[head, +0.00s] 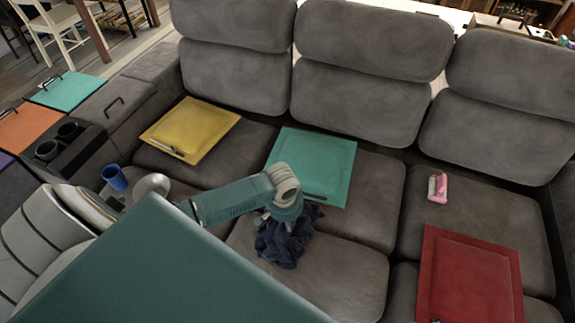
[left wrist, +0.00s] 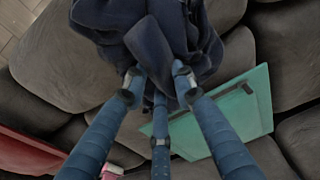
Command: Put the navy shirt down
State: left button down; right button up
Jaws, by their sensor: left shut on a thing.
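The navy shirt (head: 283,243) is a crumpled dark bundle above the front middle seat of the grey sofa (head: 340,265). My left gripper (head: 289,212) reaches in from the left with its fingers over the shirt's top. In the left wrist view the gripper's fingers (left wrist: 157,88) are closed on the bunched navy cloth (left wrist: 150,35). I cannot tell whether the shirt's lower folds touch the seat. The fingertips are partly hidden in the cloth. My right gripper is in neither view.
A teal square panel (head: 325,155) lies just behind the shirt, a yellow one (head: 190,125) to its left, a red one (head: 470,275) to the right. A pink object (head: 437,188) lies on the right seat. A blue cup (head: 114,178) stands at left.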

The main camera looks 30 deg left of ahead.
pick_arm(q)
jog(key=shift+f, duration=1.25)
jog(key=shift+f, duration=0.15)
jog(key=c, duration=1.4)
grip_release()
jog(key=shift+c, duration=0.2)
jog(key=r, duration=0.4)
jog(key=s+r+p, duration=0.1)
jog(key=r, duration=0.7)
jog(key=shift+s+d+r, duration=0.15)
jog(key=shift+s+d, duration=0.1)
jog(key=shift+s, duration=0.15)
